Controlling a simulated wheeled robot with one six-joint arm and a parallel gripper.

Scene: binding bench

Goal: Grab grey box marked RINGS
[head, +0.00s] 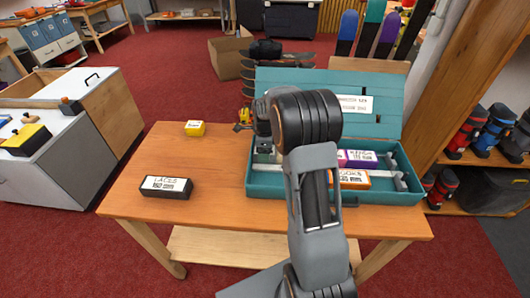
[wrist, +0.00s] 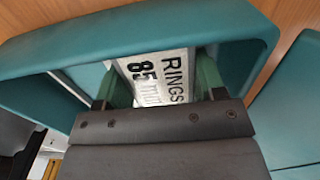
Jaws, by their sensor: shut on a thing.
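The box marked RINGS (wrist: 160,78) shows in the wrist view with a white label reading "RINGS 85" and smaller print. It sits inside a teal case (wrist: 110,30), close to the case wall. My gripper (wrist: 157,84) has a green-padded finger on each side of the box and is shut on it. The lower part of the box is hidden by my gripper's dark body. In the head view the open teal case (head: 390,193) stands on the right of the wooden bench, and my arm hides most of its left part and the gripped box.
In the case are a purple-ended box (head: 360,158) and an orange box (head: 352,179). A black box marked LACES (head: 166,187) and a small yellow box (head: 195,128) lie on the bench (head: 215,170). The bench's left half is mostly clear. The case's raised lid (head: 300,85) stands behind.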

